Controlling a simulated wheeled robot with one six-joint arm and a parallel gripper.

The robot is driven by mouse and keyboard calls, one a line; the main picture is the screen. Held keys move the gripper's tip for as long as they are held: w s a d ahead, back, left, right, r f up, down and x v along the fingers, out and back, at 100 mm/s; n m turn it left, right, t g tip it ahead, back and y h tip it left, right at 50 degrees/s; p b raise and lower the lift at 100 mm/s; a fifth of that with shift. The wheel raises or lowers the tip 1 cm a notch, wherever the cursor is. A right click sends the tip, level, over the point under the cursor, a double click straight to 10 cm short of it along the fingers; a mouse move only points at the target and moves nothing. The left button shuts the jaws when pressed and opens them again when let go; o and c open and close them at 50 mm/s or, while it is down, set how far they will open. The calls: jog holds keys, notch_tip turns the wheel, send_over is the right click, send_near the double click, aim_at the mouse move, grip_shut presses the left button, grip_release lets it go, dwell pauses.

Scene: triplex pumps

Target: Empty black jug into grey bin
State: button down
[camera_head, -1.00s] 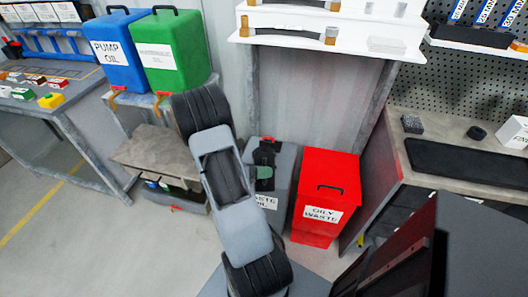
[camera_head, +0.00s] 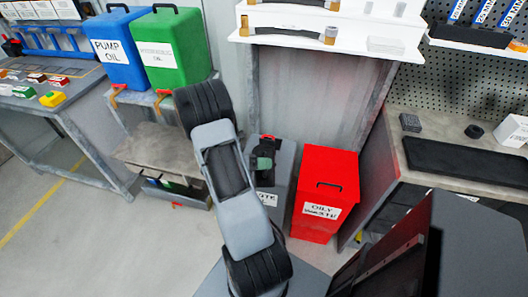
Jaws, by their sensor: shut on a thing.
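The grey bin (camera_head: 286,165), with a white label partly covered by my arm, stands on the floor left of the red bin. A dark shape with a dark green part shows above the grey bin, at the end of my arm. I take it to be my gripper (camera_head: 263,163) shut on the black jug (camera_head: 268,147). The jug and jaws are small and run together, so I cannot tell the jug's exact tilt or whether anything is flowing out. My arm hides the left part of the bin.
A red oily waste bin (camera_head: 325,190) stands close on the right. Blue (camera_head: 120,50) and green (camera_head: 172,50) cans sit on a stand at the left. A white shelf (camera_head: 330,40) is above and behind. A workbench (camera_head: 440,160) is at right. Open floor lies at the left front.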

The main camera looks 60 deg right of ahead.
aim_at(265, 154)
jog(key=shift+w+d+r+n+y+p, duration=0.25)
jog(key=shift+w+d+r+n+p, duration=0.1)
jog(key=shift+d+r+n+p, duration=0.35)
jog(key=shift+w+d+r+n+y+p, duration=0.3)
jog(key=shift+r+n+p, duration=0.3)
jog(key=shift+r, duration=0.25)
dwell(1.7)
jog(key=shift+w+d+r+n+p, duration=0.35)
jog(key=shift+d+p, duration=0.25)
jog(key=shift+p, duration=0.25)
jog(key=shift+w+d+r+n+p, duration=0.3)
jog(key=shift+w+d+p, duration=0.1)
jog(key=shift+d+p, duration=0.35)
jog(key=shift+w+d+r+n+p, duration=0.25)
jog(key=shift+w+d+n+p, duration=0.2)
jog(key=shift+p, duration=0.5)
dwell(2.2)
